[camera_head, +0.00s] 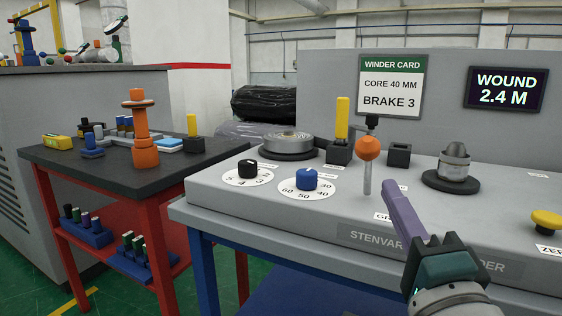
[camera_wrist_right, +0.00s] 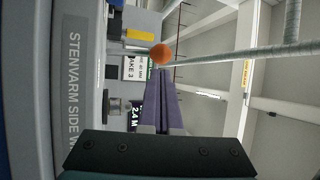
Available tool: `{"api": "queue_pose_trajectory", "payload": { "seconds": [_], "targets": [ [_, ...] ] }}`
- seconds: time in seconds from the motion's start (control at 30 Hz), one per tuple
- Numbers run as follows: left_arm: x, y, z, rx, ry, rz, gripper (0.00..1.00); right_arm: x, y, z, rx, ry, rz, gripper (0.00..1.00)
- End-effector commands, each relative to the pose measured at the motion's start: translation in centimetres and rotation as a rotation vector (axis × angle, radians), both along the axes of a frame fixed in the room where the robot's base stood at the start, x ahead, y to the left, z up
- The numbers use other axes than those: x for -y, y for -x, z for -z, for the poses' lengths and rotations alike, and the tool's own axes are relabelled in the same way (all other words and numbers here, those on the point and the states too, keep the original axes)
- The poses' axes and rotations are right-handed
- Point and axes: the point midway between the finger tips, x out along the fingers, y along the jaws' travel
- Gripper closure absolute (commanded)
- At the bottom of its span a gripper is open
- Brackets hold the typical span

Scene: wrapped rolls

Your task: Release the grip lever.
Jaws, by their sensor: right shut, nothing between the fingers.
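The grip lever (camera_head: 368,148) has an orange ball on a grey metal stalk and stands upright on the winder's top. A label starting with "GR" lies at its foot, partly hidden by my right gripper. In the right wrist view the orange ball of the lever (camera_wrist_right: 161,54) shows just beyond the fingertips. My right gripper (camera_head: 389,187) has purple fingers that are shut and empty. In the head view its tips are just right of the stalk, below the ball, with a small gap. The right wrist view shows the same fingers (camera_wrist_right: 159,78) together. My left gripper is not in view.
The winder top (camera_head: 222,205) carries a black dial (camera_head: 247,168), a blue dial (camera_head: 306,179), a wound roll (camera_head: 288,143), a core spindle (camera_head: 454,162) and a yellow button (camera_head: 547,220). A yellow post (camera_head: 342,118) stands behind the lever. A dark side table (camera_head: 60,158) is left.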

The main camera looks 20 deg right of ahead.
Motion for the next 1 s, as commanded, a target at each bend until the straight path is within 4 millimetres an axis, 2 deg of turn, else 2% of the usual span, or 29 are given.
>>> {"api": "queue_pose_trajectory", "payload": {
  "seconds": [0.03, 0.2, 0.4, 0.83, 1.0],
  "targets": [
    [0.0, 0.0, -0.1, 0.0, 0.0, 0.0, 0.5, 0.4, -1.1, -0.5, 0.004, 0.001, 0.0, 1.0],
    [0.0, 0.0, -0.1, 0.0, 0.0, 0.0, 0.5, 1.5, -3.8, -1.3, 0.002, 0.0, 0.0, 1.0],
    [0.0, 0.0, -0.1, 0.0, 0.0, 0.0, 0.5, 2.2, -5.5, -1.8, -0.001, 0.001, -0.001, 1.0],
    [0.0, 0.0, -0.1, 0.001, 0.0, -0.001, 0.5, 2.3, -5.8, -1.9, -0.001, 0.0, 0.0, 1.0],
    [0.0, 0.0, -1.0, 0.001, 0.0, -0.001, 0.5, 2.8, -5.8, -2.4, -0.013, -0.014, 0.0, 1.0]
  ]
}}
